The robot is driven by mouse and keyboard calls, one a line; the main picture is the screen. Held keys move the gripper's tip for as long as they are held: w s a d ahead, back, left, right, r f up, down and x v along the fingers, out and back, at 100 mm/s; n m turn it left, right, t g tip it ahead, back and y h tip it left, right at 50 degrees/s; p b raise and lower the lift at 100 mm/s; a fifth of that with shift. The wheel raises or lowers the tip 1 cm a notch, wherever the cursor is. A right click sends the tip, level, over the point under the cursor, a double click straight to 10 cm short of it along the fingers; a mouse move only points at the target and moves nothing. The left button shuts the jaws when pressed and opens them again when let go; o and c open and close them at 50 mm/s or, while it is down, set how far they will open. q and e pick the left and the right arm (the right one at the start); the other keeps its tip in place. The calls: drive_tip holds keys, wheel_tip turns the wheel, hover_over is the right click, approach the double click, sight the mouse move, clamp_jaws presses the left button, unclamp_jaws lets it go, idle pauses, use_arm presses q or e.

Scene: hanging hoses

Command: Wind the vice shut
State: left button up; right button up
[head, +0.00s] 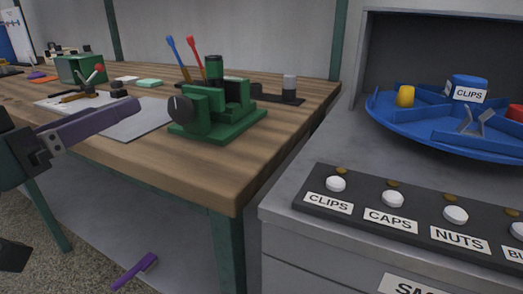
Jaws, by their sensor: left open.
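The green vice (238,122) stands on the wooden workbench near its front right corner. Its dark round knob (180,108) faces left, toward my left gripper. I cannot tell how wide the gap between its jaws is. My left gripper (112,117) comes in from the left edge; one long purple-grey finger shows clearly, its tip left of the knob and apart from it in the picture. The gripper is open and I see nothing held in it. Its other finger is not clearly seen. My right gripper is not in view.
On the wooden workbench (165,150) lie a grey sheet (150,118) and a green box (80,68). Blue and red handled tools (173,55) stand behind the vice. At right are a blue round tray (430,122) and a labelled button panel (420,218). A purple piece (135,270) lies low down.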

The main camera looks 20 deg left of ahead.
sight(176, 111)
use_arm(q)
drive_tip(key=w+f, duration=0.1)
drive_tip(key=w, duration=0.1)
drive_tip(key=w+d+h, duration=0.1)
drive_tip(key=w, duration=0.2)
drive_tip(key=w+d+f+m+h+p, duration=0.1)
drive_tip(key=w, duration=0.2)
drive_tip(key=shift+w+d+f, duration=0.1)
drive_tip(key=shift+w+f, duration=0.15)
drive_tip(key=shift+f, duration=0.05)
drive_tip(key=shift+w+f+h, duration=0.15)
drive_tip(key=shift+w+h, duration=0.15)
drive_tip(key=shift+w, duration=0.45)
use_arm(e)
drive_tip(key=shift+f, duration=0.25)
use_arm(q)
drive_tip(key=shift+d, duration=0.1)
clamp_jaws()
drive_tip(key=shift+m, duration=0.4)
